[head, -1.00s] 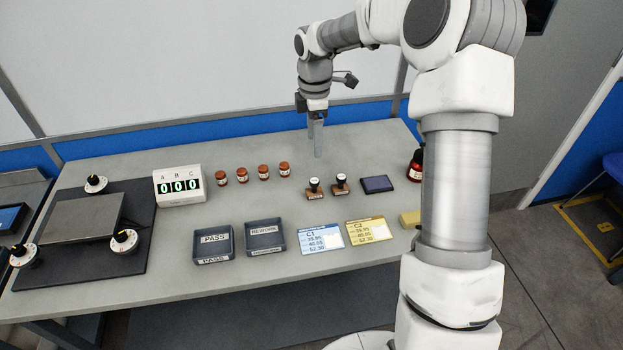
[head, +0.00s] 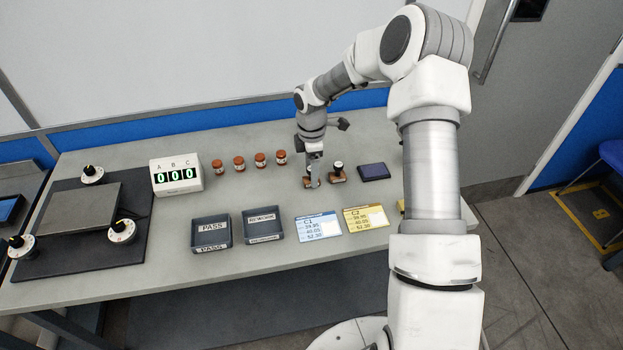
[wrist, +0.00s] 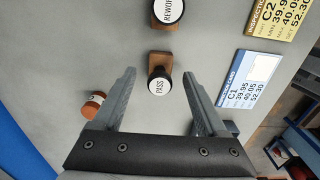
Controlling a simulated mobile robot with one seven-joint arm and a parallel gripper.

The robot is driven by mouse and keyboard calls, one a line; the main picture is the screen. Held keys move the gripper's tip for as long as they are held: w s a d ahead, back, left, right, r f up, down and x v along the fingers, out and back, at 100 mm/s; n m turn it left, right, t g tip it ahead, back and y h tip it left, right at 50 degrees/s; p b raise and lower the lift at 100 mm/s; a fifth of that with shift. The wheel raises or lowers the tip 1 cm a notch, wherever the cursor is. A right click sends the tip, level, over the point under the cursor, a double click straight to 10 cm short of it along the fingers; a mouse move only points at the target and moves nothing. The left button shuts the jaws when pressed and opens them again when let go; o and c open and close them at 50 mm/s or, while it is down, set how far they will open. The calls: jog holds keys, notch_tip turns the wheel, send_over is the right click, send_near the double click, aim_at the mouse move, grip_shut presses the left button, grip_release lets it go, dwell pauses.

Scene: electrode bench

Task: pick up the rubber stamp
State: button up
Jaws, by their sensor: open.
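Two rubber stamps with wooden bases, dark handles and round white tops stand upright on the bench. In the wrist view the stamp marked PASS (wrist: 158,84) lies between the fingertips of my gripper (wrist: 160,73), with a gap on both sides. The stamp marked REWORK (wrist: 168,11) is farther out, beyond the fingers. In the head view my gripper (head: 313,181) points down over the left stamp and hides most of it. The right stamp (head: 338,173) stands close beside my gripper. My gripper is open and empty.
A dark ink pad (head: 373,171) lies right of the stamps. Several brown jars (head: 260,160) stand to the left. The C1 card (head: 319,227), C2 card (head: 365,218), PASS tray (head: 211,234) and REWORK tray (head: 263,225) are nearer the front.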

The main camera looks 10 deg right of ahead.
notch_tip(320, 180, down, 2)
jog(key=shift+f, duration=0.15)
grip_shut()
dwell(0.3)
